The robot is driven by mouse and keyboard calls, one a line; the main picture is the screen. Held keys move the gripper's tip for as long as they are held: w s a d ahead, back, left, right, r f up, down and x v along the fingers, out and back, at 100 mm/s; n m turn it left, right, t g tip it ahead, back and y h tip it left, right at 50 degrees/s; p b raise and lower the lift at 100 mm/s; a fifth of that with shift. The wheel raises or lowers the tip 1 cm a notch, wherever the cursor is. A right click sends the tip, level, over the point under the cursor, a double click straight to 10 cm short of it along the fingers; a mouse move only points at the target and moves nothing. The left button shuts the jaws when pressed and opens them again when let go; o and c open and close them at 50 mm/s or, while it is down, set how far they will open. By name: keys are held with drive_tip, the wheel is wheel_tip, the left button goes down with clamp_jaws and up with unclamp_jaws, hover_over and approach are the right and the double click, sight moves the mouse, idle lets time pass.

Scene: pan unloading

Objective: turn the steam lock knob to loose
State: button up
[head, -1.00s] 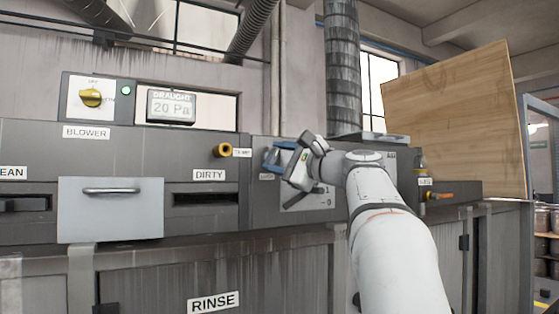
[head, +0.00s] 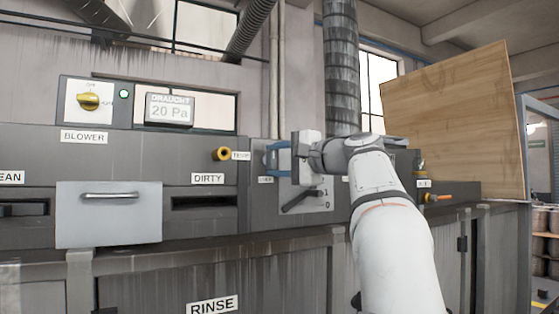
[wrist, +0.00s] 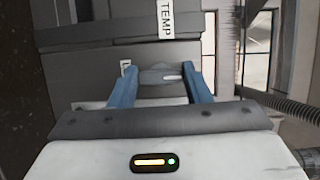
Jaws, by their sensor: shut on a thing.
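My gripper (head: 268,158) is at the grey machine front, right of the DIRTY slot, with its blue fingers pointing left. In the wrist view, its two blue fingers (wrist: 161,82) are closed on the sides of a dark grey knob (wrist: 160,76). The knob has a short white mark on its right part. In the head view the gripper hides the knob. A small label (head: 265,180) sits just below the gripper, too small to read for certain.
A switch lever (head: 303,200) on a plate marked 1 and 0 is just below my wrist. A brass fitting (head: 221,154) by the TEMP label (head: 241,156) is to the left. The blower knob (head: 88,101) and draught display (head: 170,110) are further up left.

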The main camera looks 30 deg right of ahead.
drive_tip(key=shift+f, duration=0.1)
drive_tip(key=o, duration=1)
drive_tip(key=b+v, duration=0.2)
drive_tip(key=v, duration=0.6)
